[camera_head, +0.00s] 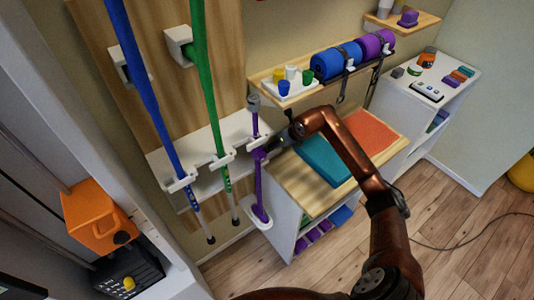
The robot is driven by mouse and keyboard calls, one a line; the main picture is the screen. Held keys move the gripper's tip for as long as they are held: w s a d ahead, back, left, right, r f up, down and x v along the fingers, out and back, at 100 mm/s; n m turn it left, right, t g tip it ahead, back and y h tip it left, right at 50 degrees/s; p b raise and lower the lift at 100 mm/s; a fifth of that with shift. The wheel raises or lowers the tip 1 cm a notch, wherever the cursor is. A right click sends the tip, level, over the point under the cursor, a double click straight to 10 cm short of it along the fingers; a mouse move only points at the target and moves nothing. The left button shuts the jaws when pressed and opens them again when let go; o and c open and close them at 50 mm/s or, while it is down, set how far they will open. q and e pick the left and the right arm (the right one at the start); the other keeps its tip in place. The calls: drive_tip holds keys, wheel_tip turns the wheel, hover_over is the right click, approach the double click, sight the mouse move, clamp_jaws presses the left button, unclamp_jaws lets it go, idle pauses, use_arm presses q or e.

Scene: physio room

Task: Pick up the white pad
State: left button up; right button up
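I cannot make out a thing that is clearly a white pad. White pieces in view are the wall rack (205,165) and a small white holder (258,219) under an upright purple device (260,185). My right arm comes in from the bottom right. Its grey gripper (270,146) is at the upper part of the purple device, in front of the rack's right end. The fingertips are small and overlap the device, so contact and opening are unclear. My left gripper is out of view.
A wooden-topped cabinet (309,197) bears a teal mat (323,160) and an orange mat (370,131). A shelf above holds cups and rolled mats (327,64). Blue (150,90) and green (203,80) poles stand left. An orange case (90,212) is lower left. Floor at right is mostly clear.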

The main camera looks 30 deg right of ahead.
drive_tip(key=x, duration=0.3)
drive_tip(key=b+x, duration=0.1)
drive_tip(key=x, duration=0.3)
drive_tip(key=shift+s+f, duration=0.1)
drive_tip(key=shift+f, duration=0.25)
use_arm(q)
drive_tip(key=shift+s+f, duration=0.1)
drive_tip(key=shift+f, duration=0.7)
use_arm(e)
drive_tip(key=shift+c, duration=0.6)
drive_tip(key=c, duration=0.7)
drive_tip(key=shift+r, duration=0.15)
drive_tip(key=shift+s+r, duration=0.25)
drive_tip(key=shift+r, duration=0.25)
wheel_tip(320, 180, up, 6)
drive_tip(key=shift+r+p, duration=0.25)
drive_tip(key=shift+p, duration=0.35)
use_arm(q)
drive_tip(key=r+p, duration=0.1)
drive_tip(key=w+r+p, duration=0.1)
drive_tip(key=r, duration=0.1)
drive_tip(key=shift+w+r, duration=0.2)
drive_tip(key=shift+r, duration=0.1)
use_arm(e)
drive_tip(key=s, duration=0.6)
drive_tip(key=s+d, duration=0.1)
drive_tip(key=s, duration=1.2)
drive_tip(key=shift+s+d+f, duration=0.25)
drive_tip(key=shift+f, duration=0.1)
